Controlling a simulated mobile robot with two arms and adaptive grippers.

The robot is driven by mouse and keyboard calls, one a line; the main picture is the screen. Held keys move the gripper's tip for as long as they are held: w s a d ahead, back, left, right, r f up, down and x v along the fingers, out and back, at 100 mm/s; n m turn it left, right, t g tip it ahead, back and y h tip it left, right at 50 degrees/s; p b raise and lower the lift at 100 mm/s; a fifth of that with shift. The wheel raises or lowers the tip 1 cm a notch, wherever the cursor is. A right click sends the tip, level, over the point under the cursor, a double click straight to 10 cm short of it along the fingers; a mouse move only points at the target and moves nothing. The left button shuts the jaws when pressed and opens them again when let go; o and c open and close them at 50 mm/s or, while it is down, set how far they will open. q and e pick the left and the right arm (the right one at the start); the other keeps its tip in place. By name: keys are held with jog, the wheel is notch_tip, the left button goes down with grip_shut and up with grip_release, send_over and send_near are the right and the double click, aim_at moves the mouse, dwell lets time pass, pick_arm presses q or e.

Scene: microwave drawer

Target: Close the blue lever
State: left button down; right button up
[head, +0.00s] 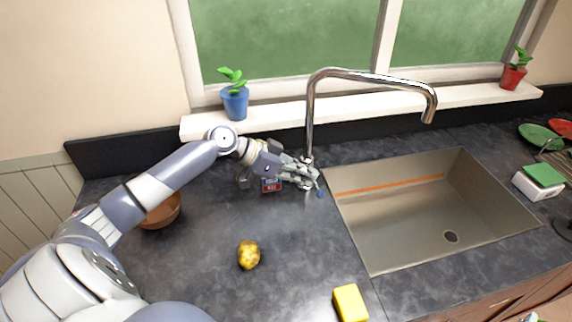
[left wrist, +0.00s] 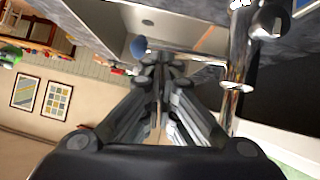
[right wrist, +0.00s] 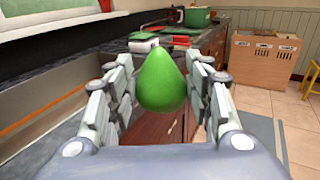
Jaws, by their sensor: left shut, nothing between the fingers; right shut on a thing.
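A small blue lever (head: 320,194) sits at the foot of the chrome faucet (head: 311,115), on the counter left of the sink. My left gripper (head: 315,179) is shut and empty, its fingertips right beside the lever. In the left wrist view the lever's round blue end (left wrist: 138,46) shows just past the closed fingertips (left wrist: 160,62). I cannot tell whether they touch. The lever's base is hidden by the gripper. My right gripper (right wrist: 167,88) is shut on a green pear (right wrist: 161,82), seen in the right wrist view.
The steel sink (head: 410,240) is right of the faucet. A yellow fruit (head: 249,255), a yellow sponge (head: 350,303) and a brown bowl (head: 163,212) are on the counter. A small red and blue box (head: 271,185) sits under my left wrist. Potted plants stand on the sill.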

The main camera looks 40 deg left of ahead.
jog(key=shift+s+a+r, duration=0.1)
pick_arm(q)
jog(key=v, duration=1)
jog(key=shift+a+r, duration=0.1)
